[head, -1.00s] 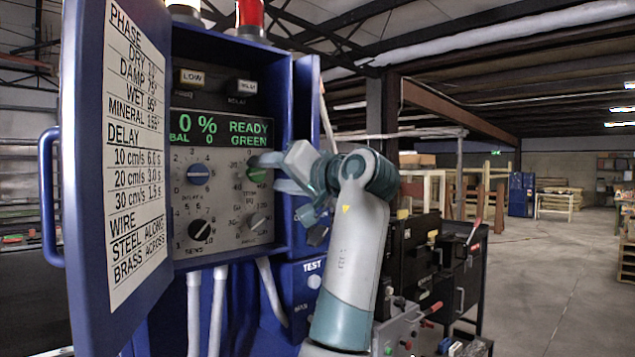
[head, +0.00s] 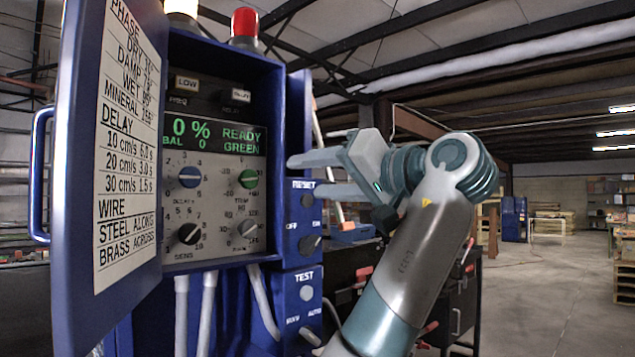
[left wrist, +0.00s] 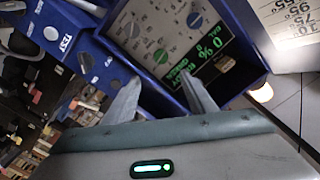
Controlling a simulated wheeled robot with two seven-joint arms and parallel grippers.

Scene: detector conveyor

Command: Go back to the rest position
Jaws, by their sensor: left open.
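My left gripper (head: 304,175) is open and empty, with its two fingers apart and pointing left. In the head view it is to the right of the blue detector cabinet (head: 283,110), in front of the reset box. Its fingers show around an empty gap in the left wrist view (left wrist: 163,90), with the tilted control panel beyond. The panel carries a blue knob (head: 190,177), a green knob (head: 249,179), a black knob (head: 190,234) and a grey knob (head: 248,229). The display (head: 216,134) reads 0 %, BAL 0, READY GREEN. My right gripper is not in view.
The cabinet's open door (head: 82,200), with a printed settings chart (head: 128,150), stands at the left. A blue box marked TEST (head: 305,292) is below the gripper. A dark bench (head: 462,300) stands behind my arm. Open floor (head: 550,290) lies at the right.

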